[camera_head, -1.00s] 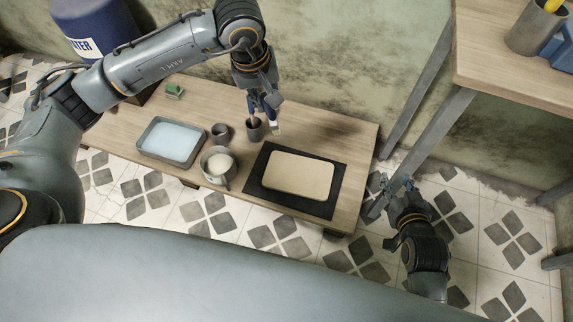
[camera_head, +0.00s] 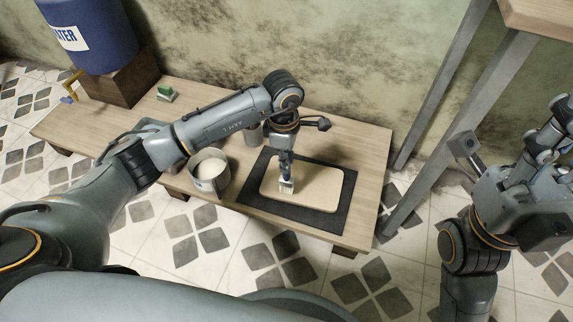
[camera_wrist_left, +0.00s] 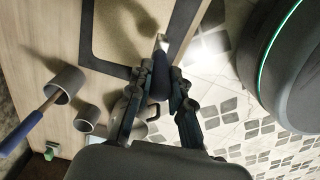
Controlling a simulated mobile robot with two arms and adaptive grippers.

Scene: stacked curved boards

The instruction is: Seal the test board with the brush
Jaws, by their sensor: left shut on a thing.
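The test board (camera_head: 318,188) is a pale tan rounded panel lying on a black mat (camera_head: 343,212) on the low wooden table. My left gripper (camera_head: 286,168) is shut on a brush (camera_head: 286,187), bristles down, over the left front part of the board. I cannot tell whether the bristles touch it. In the left wrist view the brush (camera_wrist_left: 160,72) stands between the fingers, close to the board (camera_wrist_left: 128,22). A pot of pale liquid (camera_head: 208,170) stands left of the mat. My right gripper (camera_head: 553,128) is raised at the right, partly cut off; its fingers are unclear.
Two grey cups, one (camera_wrist_left: 66,80) holding a blue-handled tool (camera_wrist_left: 25,130) and one (camera_wrist_left: 87,117), stand near the mat. My left arm hides part of the table. A green block (camera_head: 166,94) and a blue barrel (camera_head: 90,35) are at the back left. A taller table (camera_head: 540,22) is at the right.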

